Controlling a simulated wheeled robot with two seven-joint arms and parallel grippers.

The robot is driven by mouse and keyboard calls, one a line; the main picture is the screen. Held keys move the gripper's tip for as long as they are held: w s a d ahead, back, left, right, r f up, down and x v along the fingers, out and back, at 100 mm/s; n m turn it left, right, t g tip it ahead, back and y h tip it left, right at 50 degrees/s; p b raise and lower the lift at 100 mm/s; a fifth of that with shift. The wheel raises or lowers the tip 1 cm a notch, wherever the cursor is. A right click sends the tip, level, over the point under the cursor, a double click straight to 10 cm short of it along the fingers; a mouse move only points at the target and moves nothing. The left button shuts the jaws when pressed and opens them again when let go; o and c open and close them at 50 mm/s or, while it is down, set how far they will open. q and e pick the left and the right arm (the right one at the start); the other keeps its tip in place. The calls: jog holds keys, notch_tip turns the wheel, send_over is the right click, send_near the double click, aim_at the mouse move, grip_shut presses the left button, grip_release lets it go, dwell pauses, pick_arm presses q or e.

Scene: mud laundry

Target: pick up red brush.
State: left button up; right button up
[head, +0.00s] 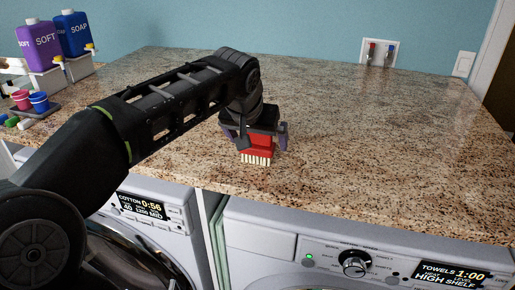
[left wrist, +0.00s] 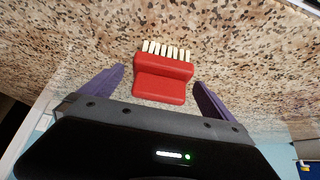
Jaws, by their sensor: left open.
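The red brush (head: 257,147) with pale bristles sits on the speckled counter near its front edge, below my left gripper. In the left wrist view the brush (left wrist: 162,77) lies between the two purple fingers, with a visible gap on each side. My left gripper (head: 254,138) is open around the brush, with one finger to its left and one to its right; it also shows in the left wrist view (left wrist: 160,88). The top of the brush is partly hidden by the gripper in the head view. My right gripper is not in view.
The granite counter (head: 380,140) is clear to the right. Purple (head: 40,46) and blue (head: 74,34) bottles stand at the back left, near a tray with red (head: 21,99) and blue (head: 39,102) cups. Two front-loading machines stand under the counter's front edge.

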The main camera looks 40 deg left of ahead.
pick_arm(q)
jog(key=shift+c, duration=0.3)
jog(key=c, duration=1.4)
